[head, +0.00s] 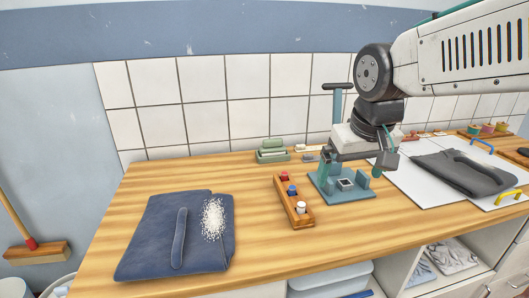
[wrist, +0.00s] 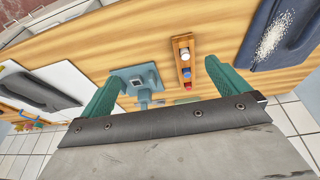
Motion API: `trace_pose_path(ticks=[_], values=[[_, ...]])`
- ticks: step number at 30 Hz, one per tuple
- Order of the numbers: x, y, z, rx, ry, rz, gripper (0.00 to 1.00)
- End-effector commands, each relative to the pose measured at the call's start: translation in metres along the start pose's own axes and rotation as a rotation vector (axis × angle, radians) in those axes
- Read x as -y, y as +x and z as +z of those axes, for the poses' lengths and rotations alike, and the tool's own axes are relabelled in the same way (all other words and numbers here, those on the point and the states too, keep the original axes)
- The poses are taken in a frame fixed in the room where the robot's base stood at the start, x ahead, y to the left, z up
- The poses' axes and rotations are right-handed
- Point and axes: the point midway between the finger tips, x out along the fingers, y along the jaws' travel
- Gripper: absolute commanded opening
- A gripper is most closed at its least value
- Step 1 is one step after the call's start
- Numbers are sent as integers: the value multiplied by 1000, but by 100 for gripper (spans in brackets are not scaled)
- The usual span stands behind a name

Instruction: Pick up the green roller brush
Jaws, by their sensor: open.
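A pale green object (head: 271,143) rests on a flat green base (head: 272,157) at the back of the wooden counter, near the tiled wall. It looks like the green roller brush, but it is too small to be sure. My gripper (head: 362,172) is to the right of it, above the counter, apart from it and empty. In the wrist view my gripper (wrist: 166,92) has its two green fingers wide apart, with nothing between them. I cannot make out the green object in the wrist view.
A teal stand (head: 350,194) with an upright lever is below my gripper. A wooden rack (head: 281,194) of small bottles stands left of it. Folded navy cloth (head: 150,235) with white grains lies at left, dark folded cloth (head: 470,176) at right. Front-centre counter is clear.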

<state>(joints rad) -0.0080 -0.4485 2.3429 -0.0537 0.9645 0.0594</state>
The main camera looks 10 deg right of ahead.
Motion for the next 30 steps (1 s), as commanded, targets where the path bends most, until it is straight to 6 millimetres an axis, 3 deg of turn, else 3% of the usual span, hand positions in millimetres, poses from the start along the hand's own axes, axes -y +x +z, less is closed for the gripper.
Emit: trace_pose_path(ticks=[1, 6, 12, 15, 21, 30], values=[[1, 10, -32, -25, 1, 5, 100], [8, 43, -138, -149, 4, 13, 100], [23, 104, -251, -294, 3, 3, 100], [33, 140, -298, -361, -2, -8, 100], [49, 196, -358, -460, -8, -33, 100], [56, 233, -385, -501, -11, -47, 100]])
